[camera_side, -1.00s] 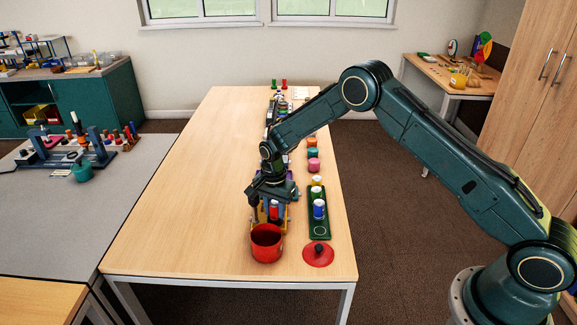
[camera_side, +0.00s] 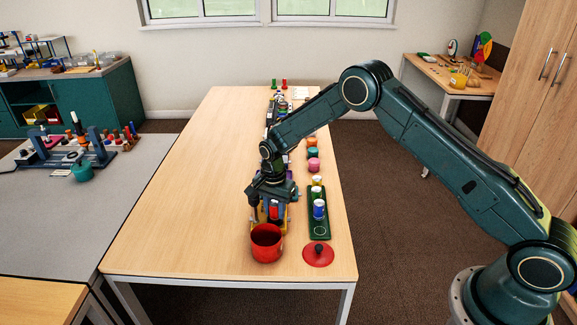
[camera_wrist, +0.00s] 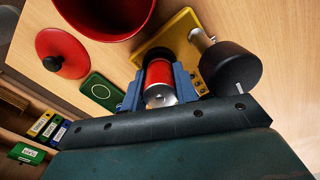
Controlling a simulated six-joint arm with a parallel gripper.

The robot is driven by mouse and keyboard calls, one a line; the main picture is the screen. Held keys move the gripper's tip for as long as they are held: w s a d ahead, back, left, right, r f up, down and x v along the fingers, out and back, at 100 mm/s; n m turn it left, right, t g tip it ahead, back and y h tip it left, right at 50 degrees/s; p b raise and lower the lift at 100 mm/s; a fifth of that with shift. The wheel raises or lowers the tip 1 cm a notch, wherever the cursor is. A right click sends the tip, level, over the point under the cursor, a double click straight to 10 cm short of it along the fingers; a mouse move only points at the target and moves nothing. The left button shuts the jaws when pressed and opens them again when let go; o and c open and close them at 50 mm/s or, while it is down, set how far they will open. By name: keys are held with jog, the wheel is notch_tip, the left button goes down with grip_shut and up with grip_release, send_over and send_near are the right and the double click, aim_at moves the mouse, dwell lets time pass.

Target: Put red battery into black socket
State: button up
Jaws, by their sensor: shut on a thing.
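The red battery (camera_wrist: 158,74) is a red cylinder with a silver end. It stands between the blue fingers of my gripper (camera_wrist: 160,88), which are shut on it. In the side view my gripper (camera_side: 272,205) is low over the table, and the red battery (camera_side: 274,210) shows just below it. A yellow base (camera_wrist: 178,32) lies behind the battery in the wrist view. Dark parts show around the battery's far end, but I cannot tell whether they are the black socket or how the battery sits relative to it. A black round-headed part (camera_wrist: 231,68) stands on the base, beside the gripper.
An open red pot (camera_side: 266,250) stands close in front of my gripper. Its red lid (camera_side: 318,256) lies to the right. A green tray (camera_side: 320,231) holding a blue-and-white battery (camera_side: 319,209) is right of the gripper. The table's left half is clear.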

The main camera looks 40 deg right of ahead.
aim_at(274, 202)
jog(key=shift+r, duration=0.45)
jog(key=shift+f, duration=0.8)
dwell(1.2)
jog(key=shift+r, duration=0.8)
dwell(0.3)
jog(key=shift+f, duration=0.75)
dwell(1.1)
jog(key=o, duration=0.8)
jog(key=shift+c, duration=0.2)
jog(key=shift+r, duration=5.45)
